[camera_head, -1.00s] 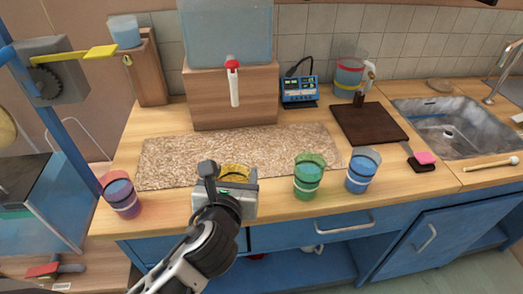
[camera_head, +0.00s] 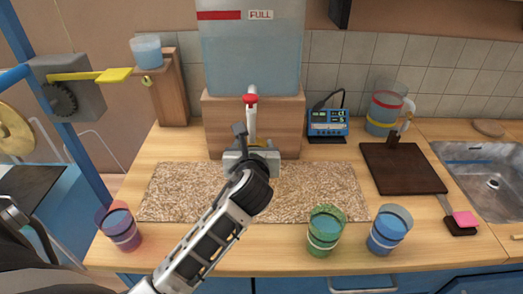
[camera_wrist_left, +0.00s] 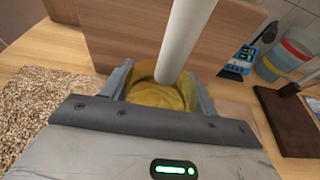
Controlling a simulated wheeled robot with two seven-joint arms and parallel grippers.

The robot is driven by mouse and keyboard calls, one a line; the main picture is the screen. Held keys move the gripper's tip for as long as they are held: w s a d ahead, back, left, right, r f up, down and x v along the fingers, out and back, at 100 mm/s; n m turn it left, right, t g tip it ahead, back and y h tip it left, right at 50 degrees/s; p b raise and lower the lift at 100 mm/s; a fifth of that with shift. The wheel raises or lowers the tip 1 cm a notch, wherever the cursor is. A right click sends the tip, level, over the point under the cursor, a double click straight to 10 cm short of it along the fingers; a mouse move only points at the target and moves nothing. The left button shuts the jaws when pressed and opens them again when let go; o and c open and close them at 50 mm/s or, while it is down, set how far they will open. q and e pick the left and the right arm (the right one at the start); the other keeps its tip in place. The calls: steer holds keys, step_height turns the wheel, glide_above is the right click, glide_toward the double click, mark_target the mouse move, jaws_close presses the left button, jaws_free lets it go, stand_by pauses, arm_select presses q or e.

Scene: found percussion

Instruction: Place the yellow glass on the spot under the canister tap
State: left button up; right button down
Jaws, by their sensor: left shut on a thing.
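My left gripper (camera_head: 251,158) is in front of the wooden block under the canister, just below the tap, and hides the glass in the head view. In the left wrist view its two fingers (camera_wrist_left: 160,92) are shut around the yellow glass (camera_wrist_left: 158,96), which looks upright. The white tap spout (camera_wrist_left: 183,35) comes down over the glass opening; I cannot tell if they touch. The canister (camera_head: 250,55) stands on the wooden block (camera_head: 290,120), with the red-handled tap (camera_head: 251,100) at its front. The spot under the tap is hidden. My right gripper is not in view.
A speckled mat (camera_head: 320,185) covers the counter before the block. A purple glass (camera_head: 119,228) stands at left, and a green glass (camera_head: 325,232) and blue glass (camera_head: 388,232) at right. A blue meter (camera_head: 327,122) and a dark board (camera_head: 403,168) lie right of the block.

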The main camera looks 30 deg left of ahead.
arm_select(q)
steer(key=shift+w+a, duration=0.15)
step_height(320, 180, down, 2)
steer(key=shift+f, duration=0.7)
steer(key=o, duration=1.2)
steer(key=shift+f, duration=0.15)
steer(key=v, duration=1.2)
steer(key=shift+r, duration=0.25)
